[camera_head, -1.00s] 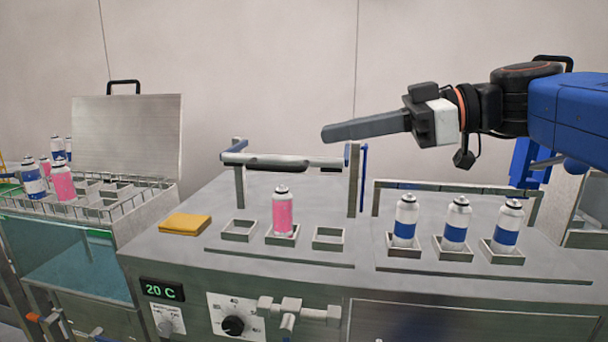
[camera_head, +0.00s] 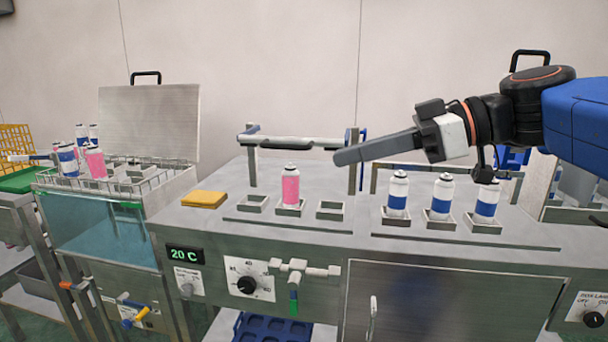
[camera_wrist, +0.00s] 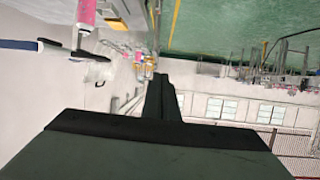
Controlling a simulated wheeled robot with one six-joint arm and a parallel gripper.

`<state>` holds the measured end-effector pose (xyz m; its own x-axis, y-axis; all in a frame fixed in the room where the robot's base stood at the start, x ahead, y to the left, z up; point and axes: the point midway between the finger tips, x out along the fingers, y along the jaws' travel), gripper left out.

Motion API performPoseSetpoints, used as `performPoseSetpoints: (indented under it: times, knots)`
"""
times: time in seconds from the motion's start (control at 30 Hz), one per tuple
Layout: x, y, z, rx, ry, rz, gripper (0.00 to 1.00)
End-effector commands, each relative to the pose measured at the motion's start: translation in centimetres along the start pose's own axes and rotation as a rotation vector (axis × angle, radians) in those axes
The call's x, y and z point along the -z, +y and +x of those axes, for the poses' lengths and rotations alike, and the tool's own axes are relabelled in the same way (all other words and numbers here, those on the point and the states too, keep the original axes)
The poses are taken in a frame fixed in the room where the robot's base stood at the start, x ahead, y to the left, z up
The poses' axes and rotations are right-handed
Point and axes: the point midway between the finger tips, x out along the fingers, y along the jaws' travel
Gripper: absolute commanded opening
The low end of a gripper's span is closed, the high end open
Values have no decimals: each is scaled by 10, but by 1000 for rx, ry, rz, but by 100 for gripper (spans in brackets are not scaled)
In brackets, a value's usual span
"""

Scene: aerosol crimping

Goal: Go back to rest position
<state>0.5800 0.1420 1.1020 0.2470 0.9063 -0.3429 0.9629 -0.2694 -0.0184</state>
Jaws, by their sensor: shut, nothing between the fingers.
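My gripper (camera_head: 375,149) is at the right in the head view, shut and empty. Its fingers point left, in the air above the steel bench, apart from the cans. The closed fingers also show in the wrist view (camera_wrist: 161,98). A pink can (camera_head: 290,188) stands upright in the middle of three square holders on the bench. Three blue-and-white cans (camera_head: 397,194) stand upright in holders at the right. The top of the rightmost one is close to my wrist in the picture.
A steel bath (camera_head: 110,235) with a raised lid (camera_head: 150,125) stands at the left with several cans in its rack. A yellow cloth (camera_head: 204,199) lies on the bench. A bar frame (camera_head: 290,142) rises behind the pink can. A blue crate (camera_head: 265,328) sits below the bench.

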Motion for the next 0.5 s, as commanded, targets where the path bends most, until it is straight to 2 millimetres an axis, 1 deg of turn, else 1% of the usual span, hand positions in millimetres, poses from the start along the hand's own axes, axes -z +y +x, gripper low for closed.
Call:
performPoseSetpoints:
  times: [0.17, 0.27, 0.37, 0.4, 0.47, 0.5]
  knots:
    - [-40, -3, 3, -42, -98, 117, 0]
    - [-70, -4, 4, -80, -167, 200, 0]
    - [-106, -6, 2, -134, -247, 298, 0]
    - [-124, -7, 0, -164, -286, 344, 0]
    - [-154, -9, -3, -218, -347, 420, 0]
    - [-176, -10, -7, -263, -392, 474, 0]
